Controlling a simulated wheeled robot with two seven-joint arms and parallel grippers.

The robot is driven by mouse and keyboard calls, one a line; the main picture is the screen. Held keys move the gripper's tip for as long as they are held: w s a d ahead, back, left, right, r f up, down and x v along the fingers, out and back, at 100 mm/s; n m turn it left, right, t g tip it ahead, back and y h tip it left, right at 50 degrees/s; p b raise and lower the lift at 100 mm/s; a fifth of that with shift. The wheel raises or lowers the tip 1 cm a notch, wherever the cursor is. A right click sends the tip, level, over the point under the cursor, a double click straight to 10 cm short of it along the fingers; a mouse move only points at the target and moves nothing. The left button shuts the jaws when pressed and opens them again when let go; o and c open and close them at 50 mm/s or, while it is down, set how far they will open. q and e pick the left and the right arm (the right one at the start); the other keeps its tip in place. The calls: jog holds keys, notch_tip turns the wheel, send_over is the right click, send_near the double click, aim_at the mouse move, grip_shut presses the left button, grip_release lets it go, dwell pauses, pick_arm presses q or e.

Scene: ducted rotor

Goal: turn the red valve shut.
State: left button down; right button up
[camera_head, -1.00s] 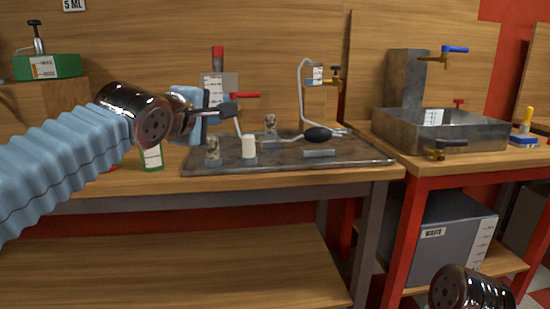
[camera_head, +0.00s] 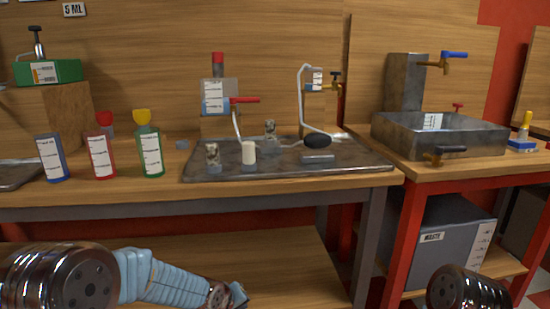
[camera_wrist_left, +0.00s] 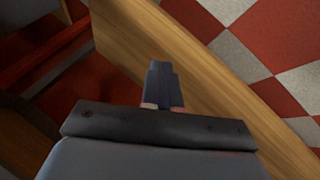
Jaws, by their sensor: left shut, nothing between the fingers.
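A red lever valve (camera_head: 245,100) sticks out to the right from the front of a bottle dispenser (camera_head: 217,97) with blue liquid and a red top. Its handle lies roughly level, and a pale tube hangs below it toward the tray. A smaller red handle (camera_head: 458,106) shows behind the sink. My left arm is low at the bottom left of the head view, its wrist below the table top and well away from the valve. In the left wrist view my left gripper (camera_wrist_left: 160,70) is shut and empty, above wood and floor. My right gripper is out of view.
A metal tray (camera_head: 350,168) holds small containers and a black bulb (camera_head: 317,142). Blue, red and green labelled bottles (camera_head: 151,153) stand at left. A sink (camera_head: 440,135) with a blue-handled tap (camera_head: 454,54) is at right. A grey waste bin (camera_head: 440,240) sits below.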

pick_arm(q)
jog(key=s+a+f+m+g, duration=0.1)
jog(key=s+a+f+g, duration=0.15)
jog(key=s+f, duration=0.9)
jog(key=s+f+m+g, duration=0.1)
jog(key=s+f, duration=0.3)
jog(key=s, duration=0.3)
jog(key=s+f+m+g+h+p, duration=0.1)
jog(key=s+f+g, duration=0.1)
jog(key=s+f, duration=0.3)
jog(key=s, duration=0.3)
jog(key=shift+s+d+f+m, duration=0.15)
jog(key=shift+d+f+m, duration=0.05)
jog(key=shift+m, duration=0.1)
